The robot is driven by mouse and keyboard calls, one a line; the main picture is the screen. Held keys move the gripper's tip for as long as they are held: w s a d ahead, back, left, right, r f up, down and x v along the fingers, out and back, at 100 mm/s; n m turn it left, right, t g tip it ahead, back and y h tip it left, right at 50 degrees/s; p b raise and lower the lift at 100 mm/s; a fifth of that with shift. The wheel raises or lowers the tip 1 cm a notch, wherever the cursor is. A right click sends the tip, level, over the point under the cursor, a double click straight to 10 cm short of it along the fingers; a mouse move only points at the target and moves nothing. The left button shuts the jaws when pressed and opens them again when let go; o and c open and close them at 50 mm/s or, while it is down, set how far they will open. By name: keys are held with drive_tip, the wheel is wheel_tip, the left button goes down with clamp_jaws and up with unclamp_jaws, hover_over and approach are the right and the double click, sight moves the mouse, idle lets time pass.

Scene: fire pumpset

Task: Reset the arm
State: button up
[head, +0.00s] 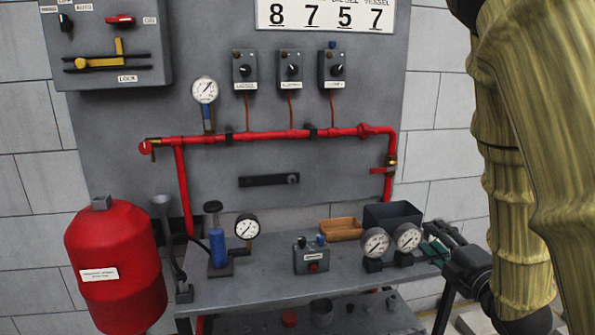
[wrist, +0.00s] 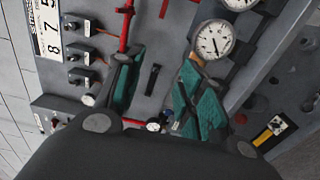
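My arm, in a tan ribbed sleeve (head: 515,170), comes down the right side of the head view. My gripper (head: 432,250) is at the right end of the grey bench, close to the right one of two bench gauges (head: 408,237); I cannot tell whether it touches anything. In the wrist view my gripper (wrist: 163,62) has its two green-padded fingers apart, with the grey panel and its black slot showing between them. Nothing is seen held. A gauge (wrist: 213,39) shows near the right fingertip.
The grey bench (head: 250,285) carries a blue cylinder (head: 217,247), a small control box (head: 311,256), a wooden tray (head: 341,229) and a dark bin (head: 392,214). A red tank (head: 115,265) stands left. Red pipes (head: 270,134) run along the panel (head: 330,195).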

wheel_tip(320, 180, down, 21)
drive_tip(key=s+m+g+h, duration=0.3)
drive_tip(key=m+g, duration=0.2)
drive_tip(key=m, duration=0.2)
drive_tip(key=s+a+f+m+g, duration=0.1)
drive_tip(key=s+f+m+g, duration=0.3)
drive_tip(key=f, duration=0.5)
drive_tip(key=s+a+f+m+g, duration=0.1)
drive_tip(key=s+a+f+m, duration=0.1)
drive_tip(key=s+f, duration=0.65)
drive_tip(key=s+a+f+m+g, duration=0.2)
drive_tip(key=s+f+m+g, duration=0.2)
drive_tip(key=s+f, duration=0.55)
drive_tip(key=s+a+f+m+g, duration=0.35)
drive_tip(key=s+f, duration=0.25)
drive_tip(key=s, duration=0.6)
wheel_tip(320, 180, up, 14)
drive_tip(key=w+p, duration=0.1)
drive_tip(key=p, duration=1.3)
drive_tip(key=shift+d+h, duration=0.4)
